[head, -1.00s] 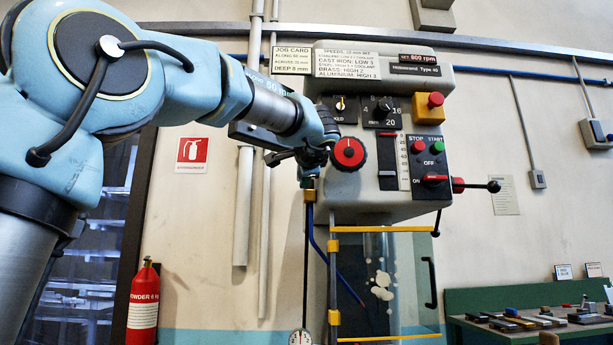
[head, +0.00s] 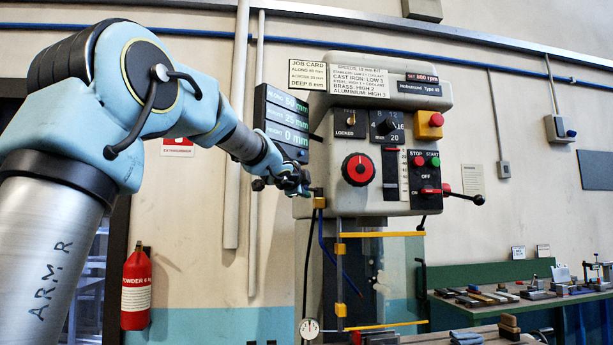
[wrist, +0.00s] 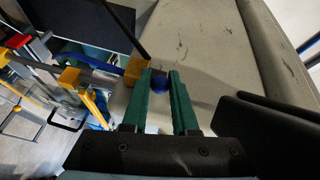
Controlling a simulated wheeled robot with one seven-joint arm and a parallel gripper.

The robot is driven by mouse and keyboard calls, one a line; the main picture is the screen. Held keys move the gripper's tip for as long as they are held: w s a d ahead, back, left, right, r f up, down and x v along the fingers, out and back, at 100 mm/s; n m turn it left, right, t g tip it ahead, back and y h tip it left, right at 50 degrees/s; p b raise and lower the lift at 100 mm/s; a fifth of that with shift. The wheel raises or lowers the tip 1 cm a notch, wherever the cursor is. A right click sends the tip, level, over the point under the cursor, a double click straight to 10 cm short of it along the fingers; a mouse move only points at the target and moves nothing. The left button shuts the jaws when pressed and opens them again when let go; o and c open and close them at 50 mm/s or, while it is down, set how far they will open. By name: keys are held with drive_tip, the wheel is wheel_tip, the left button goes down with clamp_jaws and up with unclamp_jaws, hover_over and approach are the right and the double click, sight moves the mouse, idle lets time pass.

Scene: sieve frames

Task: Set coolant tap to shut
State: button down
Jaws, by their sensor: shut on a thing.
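The coolant tap shows in the wrist view as a small round blue knob (wrist: 160,84) beside a yellow block (wrist: 136,70). My gripper (wrist: 161,77) has its two green fingers on either side of the blue knob, shut on it. In the head view my gripper (head: 300,188) is at the lower left side of the grey drill head (head: 330,140), by the top of the blue hose (head: 324,235). There the knob is hidden by my gripper, and I cannot read the tap's setting.
A red dial (head: 358,169) and the switch panel (head: 425,170) are on the drill head's front, right of my gripper. A clear guard with yellow rails (head: 385,234) hangs below. A dark readout panel (head: 282,122) is close behind my forearm.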

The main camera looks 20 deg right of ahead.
drive_tip(key=shift+w+m+g+h+p, duration=0.15)
drive_tip(key=shift+m+g+h+p, duration=0.25)
drive_tip(key=shift+p, duration=0.45)
drive_tip(key=c, duration=0.7)
unclamp_jaws()
drive_tip(key=shift+a, duration=0.1)
drive_tip(key=p+v, duration=0.1)
drive_tip(key=v, duration=0.9)
drive_tip(key=shift+s+a+p, duration=0.25)
drive_tip(key=shift+p, duration=0.05)
